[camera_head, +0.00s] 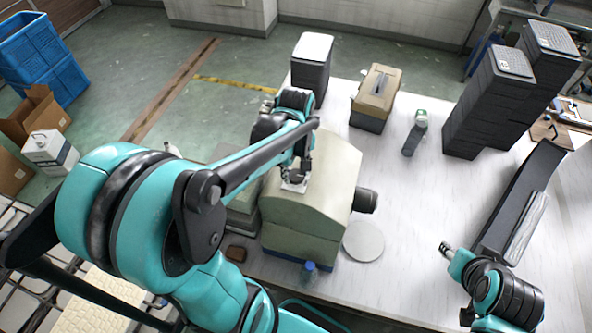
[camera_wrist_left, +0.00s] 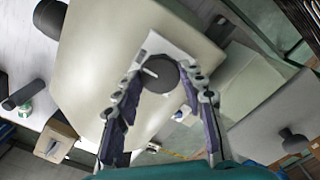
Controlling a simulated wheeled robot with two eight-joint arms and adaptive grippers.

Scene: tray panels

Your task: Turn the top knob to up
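The top knob (camera_wrist_left: 162,76) is a dark round knob with a short white mark on its left side in the left wrist view. It sits on a white plate (camera_wrist_left: 185,45) on the beige housing (camera_head: 335,170). My left gripper (camera_head: 298,178) is over that plate. In the left wrist view, my left gripper's fingers (camera_wrist_left: 168,72) are apart, one on each side of the knob. Whether either finger touches it is unclear.
The housing stands on a white table (camera_head: 400,215). A dark cylinder (camera_head: 365,201) sticks out of its right side, above a grey disc (camera_head: 363,241). Behind are a beige box (camera_head: 376,98), a bottle (camera_head: 415,134) and dark stacked crates (camera_head: 480,110). A blue-capped item (camera_head: 309,268) is in front.

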